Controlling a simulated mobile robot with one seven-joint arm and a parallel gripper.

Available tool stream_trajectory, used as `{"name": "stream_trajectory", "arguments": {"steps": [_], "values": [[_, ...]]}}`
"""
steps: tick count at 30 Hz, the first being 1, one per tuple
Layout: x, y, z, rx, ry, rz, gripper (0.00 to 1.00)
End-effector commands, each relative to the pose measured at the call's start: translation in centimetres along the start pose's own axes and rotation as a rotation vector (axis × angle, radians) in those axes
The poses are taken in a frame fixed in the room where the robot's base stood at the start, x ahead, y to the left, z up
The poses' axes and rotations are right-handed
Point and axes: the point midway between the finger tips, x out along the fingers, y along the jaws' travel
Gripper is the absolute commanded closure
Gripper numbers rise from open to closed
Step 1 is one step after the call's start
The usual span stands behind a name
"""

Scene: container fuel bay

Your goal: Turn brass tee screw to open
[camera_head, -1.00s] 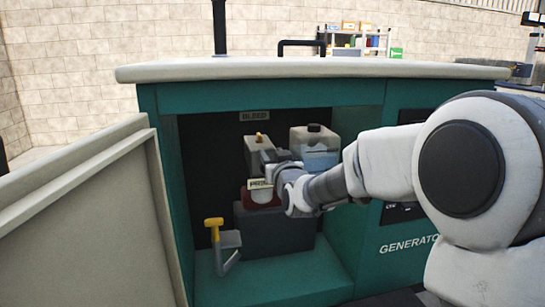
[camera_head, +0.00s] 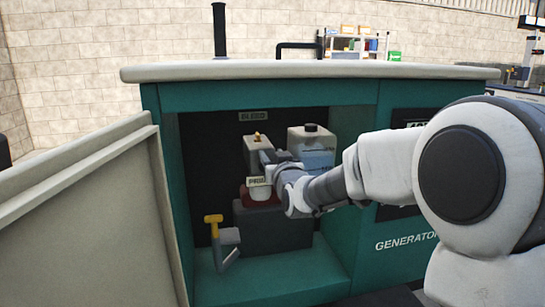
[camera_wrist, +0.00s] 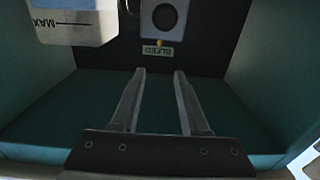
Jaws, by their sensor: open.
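The brass tee screw (camera_head: 258,136) is a small yellow piece on top of a grey block (camera_head: 251,152) inside the open generator bay, below the BLEED label (camera_head: 253,116). In the wrist view, a tiny yellow bit of the screw (camera_wrist: 158,43) shows between the block with a dark round face (camera_wrist: 163,16) and the BLEED label (camera_wrist: 158,51). My gripper (camera_wrist: 158,73) is open and empty, its two fingers apart and pointing toward the label and screw. In the head view my gripper (camera_head: 268,158) is small and partly hidden, close to the block.
A translucent tank (camera_head: 312,146) with a dark cap stands right of the block; its MAX mark shows in the wrist view (camera_wrist: 62,22). A PRIME sign (camera_head: 259,182) and white cup are below. A yellow-handled lever (camera_head: 214,221) stands front left. The open door (camera_head: 85,215) bounds the left.

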Motion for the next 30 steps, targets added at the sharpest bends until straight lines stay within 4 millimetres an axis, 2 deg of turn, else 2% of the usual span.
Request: {"name": "stream_trajectory", "arguments": {"steps": [5, 8, 11, 17, 24, 30], "values": [[-0.8, -0.1, -0.1, -0.013, -0.032, 0.000, 0.55], [-2.7, 0.0, 0.0, -0.036, -0.105, 0.005, 0.55], [-5.8, 0.4, 0.4, -0.061, -0.211, 0.018, 0.55], [-13.6, 1.8, 1.9, -0.081, -0.440, 0.071, 0.55], [-24.6, 3.4, 4.5, -0.039, -0.703, 0.144, 0.55], [-33.8, 3.7, 7.2, 0.035, -0.899, 0.183, 0.55]]}}
